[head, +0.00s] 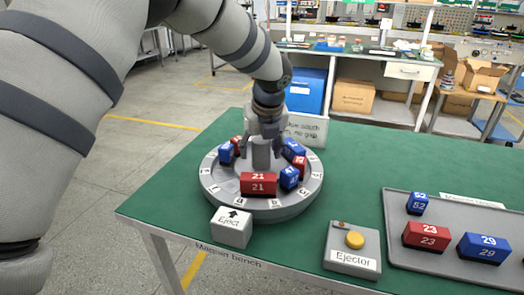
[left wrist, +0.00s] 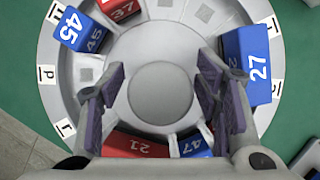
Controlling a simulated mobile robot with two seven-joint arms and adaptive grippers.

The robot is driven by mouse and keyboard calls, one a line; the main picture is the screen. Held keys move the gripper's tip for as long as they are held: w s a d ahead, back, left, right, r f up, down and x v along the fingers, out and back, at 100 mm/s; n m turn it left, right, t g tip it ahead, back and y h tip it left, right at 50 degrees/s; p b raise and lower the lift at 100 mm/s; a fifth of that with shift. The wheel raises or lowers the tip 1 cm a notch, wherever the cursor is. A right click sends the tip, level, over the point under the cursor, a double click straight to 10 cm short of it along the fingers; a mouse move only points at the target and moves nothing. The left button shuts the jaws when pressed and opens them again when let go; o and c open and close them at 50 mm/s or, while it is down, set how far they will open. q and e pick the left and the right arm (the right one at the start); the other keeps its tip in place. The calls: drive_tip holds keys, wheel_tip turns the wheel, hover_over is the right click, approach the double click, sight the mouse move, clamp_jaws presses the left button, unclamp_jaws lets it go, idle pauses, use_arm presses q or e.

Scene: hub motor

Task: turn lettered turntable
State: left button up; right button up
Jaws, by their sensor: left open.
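The round grey turntable (head: 210,185) sits on the green bench, with letter labels around its rim. It carries several numbered blocks: red 21 (head: 258,184) at the front, blue 47 (head: 289,178) right of it. In the left wrist view, blue 45 (left wrist: 84,30) is upper left, red 37 (left wrist: 120,8) at the top, and blue 27 (left wrist: 248,62) at right. My left gripper (head: 264,145) is over the turntable's middle, open. Its fingers stand on either side of the round central hub (left wrist: 160,92), with gaps visible from above. My right gripper is not in view.
A white Eject block (head: 232,228) with an arrow stands at the turntable's front left. An ejector box with a yellow button (head: 354,240) is to the right. A grey tray (head: 398,200) holds blocks 52, 23 and 29. A sign (head: 305,131) stands behind the turntable.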

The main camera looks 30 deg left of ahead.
use_arm(q)
drive_tip(key=shift+w+a+f, duration=0.15)
drive_tip(key=shift+a+f, duration=0.05)
drive_tip(key=shift+f, duration=0.35)
clamp_jaws()
